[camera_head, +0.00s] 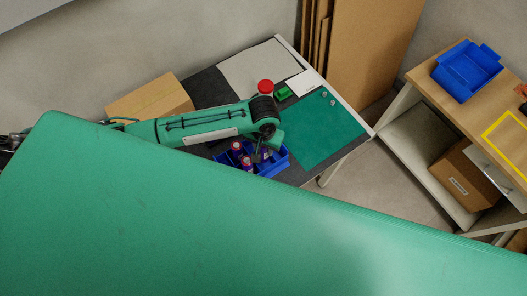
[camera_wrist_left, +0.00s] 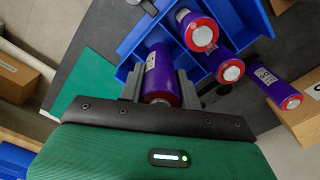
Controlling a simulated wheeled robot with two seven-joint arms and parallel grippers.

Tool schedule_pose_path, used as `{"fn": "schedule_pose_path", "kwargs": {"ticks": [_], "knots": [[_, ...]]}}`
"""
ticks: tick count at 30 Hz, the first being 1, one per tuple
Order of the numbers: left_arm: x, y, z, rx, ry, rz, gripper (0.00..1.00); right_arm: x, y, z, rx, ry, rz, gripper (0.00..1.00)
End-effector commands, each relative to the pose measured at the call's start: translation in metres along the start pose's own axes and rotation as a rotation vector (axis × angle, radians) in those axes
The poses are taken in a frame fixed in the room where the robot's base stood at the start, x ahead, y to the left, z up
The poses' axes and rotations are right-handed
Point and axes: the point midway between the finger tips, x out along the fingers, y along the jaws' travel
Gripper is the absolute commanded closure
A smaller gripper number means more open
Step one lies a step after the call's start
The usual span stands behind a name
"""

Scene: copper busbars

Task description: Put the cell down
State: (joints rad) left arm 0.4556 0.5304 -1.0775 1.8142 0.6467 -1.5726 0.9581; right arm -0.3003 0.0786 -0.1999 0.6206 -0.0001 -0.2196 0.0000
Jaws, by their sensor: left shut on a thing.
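My left gripper (camera_wrist_left: 160,88) is shut on a purple cell with a red end (camera_wrist_left: 161,72). It holds the cell at the blue bin (camera_wrist_left: 232,14); I cannot tell whether the cell touches the bin's floor. In the left wrist view, two other cells, one upper (camera_wrist_left: 197,31) and one lower (camera_wrist_left: 226,64), stand beside it in the bin. Another cell (camera_wrist_left: 275,86) is further right, seemingly outside the bin. In the head view, my left gripper (camera_head: 260,151) is over the blue bin (camera_head: 271,169), partly hiding it and its cells. My right gripper is not in view.
The dark table also bears a green mat (camera_head: 322,133), a white card (camera_head: 304,82), a small green block (camera_head: 283,93) and a grey sheet (camera_head: 258,69). A cardboard box (camera_head: 150,99) is at the left. A wooden bench at right holds another blue bin (camera_head: 467,70).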

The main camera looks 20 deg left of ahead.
Motion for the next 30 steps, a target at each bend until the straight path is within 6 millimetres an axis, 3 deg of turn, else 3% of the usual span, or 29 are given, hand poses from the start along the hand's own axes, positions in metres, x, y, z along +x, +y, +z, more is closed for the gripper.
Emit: {"fn": "schedule_pose_path", "kwargs": {"ticks": [14, 26, 27, 30], "knots": [[0.051, 0.0, -0.001, 0.0, 0.0, 0.0, 0.99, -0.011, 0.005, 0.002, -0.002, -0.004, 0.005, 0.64], [0.058, 0.001, 0.0, 0.0, 0.001, 0.001, 0.99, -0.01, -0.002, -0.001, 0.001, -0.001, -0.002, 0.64], [0.058, 0.0, 0.0, 0.0, 0.0, 0.0, 0.62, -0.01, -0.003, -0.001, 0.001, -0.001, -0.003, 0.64], [0.058, 0.0, 0.0, 0.0, 0.001, 0.0, 0.44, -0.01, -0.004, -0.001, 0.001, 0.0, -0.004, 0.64]]}}
